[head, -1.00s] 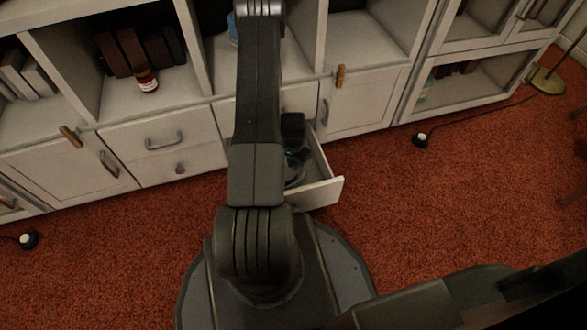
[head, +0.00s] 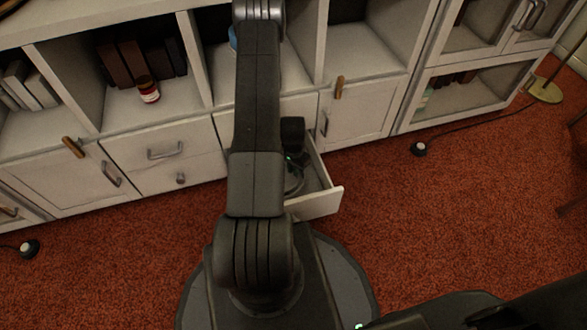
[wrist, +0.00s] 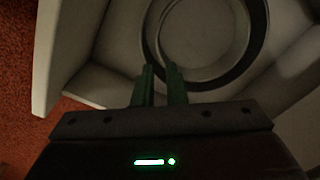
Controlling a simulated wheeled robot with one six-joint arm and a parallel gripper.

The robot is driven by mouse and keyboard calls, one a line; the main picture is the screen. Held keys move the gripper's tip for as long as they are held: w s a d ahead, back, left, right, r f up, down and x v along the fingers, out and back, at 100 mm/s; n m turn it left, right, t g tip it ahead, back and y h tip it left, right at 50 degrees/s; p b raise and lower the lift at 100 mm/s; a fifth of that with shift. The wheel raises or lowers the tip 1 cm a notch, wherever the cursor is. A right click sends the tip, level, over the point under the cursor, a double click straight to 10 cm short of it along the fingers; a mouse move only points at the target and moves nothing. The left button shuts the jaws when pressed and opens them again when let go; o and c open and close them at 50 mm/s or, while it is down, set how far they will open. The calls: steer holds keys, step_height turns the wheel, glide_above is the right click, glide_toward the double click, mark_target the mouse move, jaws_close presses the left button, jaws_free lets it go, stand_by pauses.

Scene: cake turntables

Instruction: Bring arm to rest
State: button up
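My gripper (wrist: 161,68) points down over an open white drawer, its two fingers slightly apart with nothing seen between them. A round grey turntable (wrist: 200,30) with a dark ring lies in the drawer (wrist: 85,85) beyond the fingertips, apart from them as far as I can tell. In the head view the drawer (head: 318,204) stands pulled out of the cabinet. My arm crosses the middle of that view and hides part of the drawer and most of what is in it. The dark end of my wrist (head: 292,130) shows just right of the arm.
A long white cabinet (head: 362,112) with shelves and shut drawers spans the back. A red-and-white jar (head: 148,90) and books (head: 128,62) stand on a left shelf. A lamp base (head: 545,90) and its cord lie at right. Red carpet (head: 450,215) is clear at right.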

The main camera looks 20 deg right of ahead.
mark_target(293, 191)
steer(key=shift+f, duration=0.1)
step_height(293, 191, down, 13)
steer(key=b, duration=0.4)
steer(key=shift+b, duration=0.35)
step_height(293, 191, up, 3)
steer(key=shift+r+p, duration=0.15)
steer(key=shift+p, duration=0.45)
steer(key=shift+r, duration=0.5)
steer(key=shift+f, duration=0.1)
